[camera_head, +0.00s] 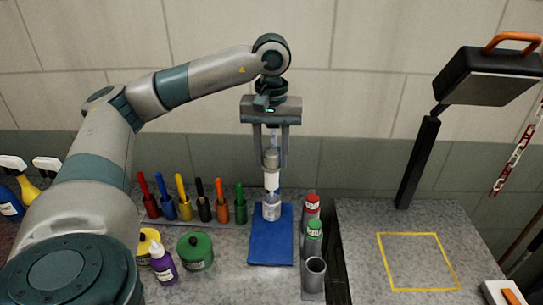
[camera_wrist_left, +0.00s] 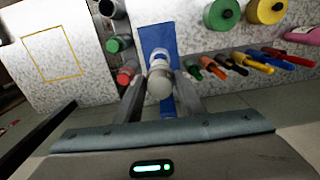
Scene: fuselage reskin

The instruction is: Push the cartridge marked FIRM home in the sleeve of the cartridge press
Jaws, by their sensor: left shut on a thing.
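My left gripper (camera_head: 271,152) points straight down, shut on a pale cylinder (camera_head: 272,183) with a rounded grey top. The cylinder is upright. Its lower end meets a clear or grey piece (camera_head: 271,211) at the back of a blue mat (camera_head: 271,248); I cannot tell whether it is held above, resting on or inside that piece. In the left wrist view the cylinder's round top (camera_wrist_left: 160,86) lies between the fingers. I can read no FIRM marking and cannot clearly identify the press sleeve. My right gripper is not in view.
Right of the mat stand a red-topped container (camera_head: 311,207), a green-topped container (camera_head: 314,237) and an open grey tube (camera_head: 315,272). Several coloured markers (camera_head: 200,200) stand at left, with a green jar (camera_head: 195,252) in front. A yellow-outlined area (camera_head: 418,262) is clear.

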